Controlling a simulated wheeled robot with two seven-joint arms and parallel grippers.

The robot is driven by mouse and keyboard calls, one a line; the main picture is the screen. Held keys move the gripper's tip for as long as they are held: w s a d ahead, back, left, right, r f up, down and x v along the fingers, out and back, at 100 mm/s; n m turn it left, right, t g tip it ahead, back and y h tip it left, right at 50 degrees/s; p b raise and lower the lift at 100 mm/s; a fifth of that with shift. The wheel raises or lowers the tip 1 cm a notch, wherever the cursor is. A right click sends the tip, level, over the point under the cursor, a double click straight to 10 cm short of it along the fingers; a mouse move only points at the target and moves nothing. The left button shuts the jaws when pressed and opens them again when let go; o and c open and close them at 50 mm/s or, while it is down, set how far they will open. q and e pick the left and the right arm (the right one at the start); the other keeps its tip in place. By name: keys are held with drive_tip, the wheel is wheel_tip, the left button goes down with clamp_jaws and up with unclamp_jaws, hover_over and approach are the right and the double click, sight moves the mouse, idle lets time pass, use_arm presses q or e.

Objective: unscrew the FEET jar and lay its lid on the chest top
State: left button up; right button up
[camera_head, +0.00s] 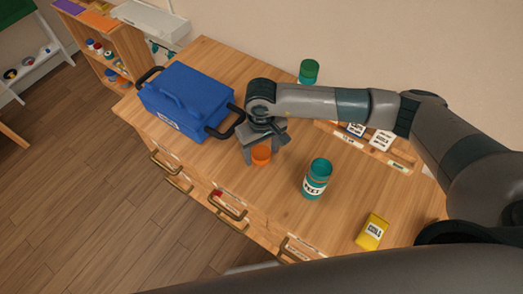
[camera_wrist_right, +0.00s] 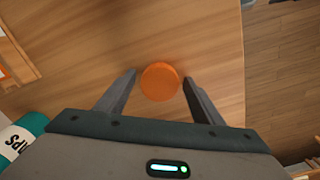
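The teal FEET jar (camera_head: 316,180) stands upright on the chest top (camera_head: 285,205), right of my right gripper. Its top end looks teal, and I cannot tell whether it is open. A round orange lid (camera_head: 261,156) sits at the chest top below my right gripper (camera_head: 259,157); it also shows in the right wrist view (camera_wrist_right: 160,81). In that view the right gripper's fingers (camera_wrist_right: 160,78) stand apart on either side of the lid, with a narrow gap at each side. My left gripper is not in view.
A blue toolbox (camera_head: 185,100) stands left of the gripper. A green-lidded jar (camera_head: 309,72) is at the back. A rack with labelled cards (camera_head: 380,140) lies behind the FEET jar. A yellow packet (camera_head: 371,232) is at the front right. Drawer handles (camera_head: 228,207) line the front.

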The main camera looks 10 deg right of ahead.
sight(261, 153)
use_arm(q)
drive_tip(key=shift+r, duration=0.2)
use_arm(e)
drive_tip(key=shift+r, duration=0.15)
drive_tip(key=shift+r+p, duration=0.15)
drive_tip(key=shift+p, duration=0.2)
use_arm(q)
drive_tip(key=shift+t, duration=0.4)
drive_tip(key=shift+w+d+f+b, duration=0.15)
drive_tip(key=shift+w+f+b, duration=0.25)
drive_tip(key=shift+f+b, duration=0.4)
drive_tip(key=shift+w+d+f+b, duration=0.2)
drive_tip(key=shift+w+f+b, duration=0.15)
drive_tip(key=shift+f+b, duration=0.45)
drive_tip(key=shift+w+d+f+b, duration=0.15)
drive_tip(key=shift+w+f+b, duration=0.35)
drive_tip(key=shift+b, duration=0.45)
use_arm(e)
wheel_tip(261, 153, up, 12)
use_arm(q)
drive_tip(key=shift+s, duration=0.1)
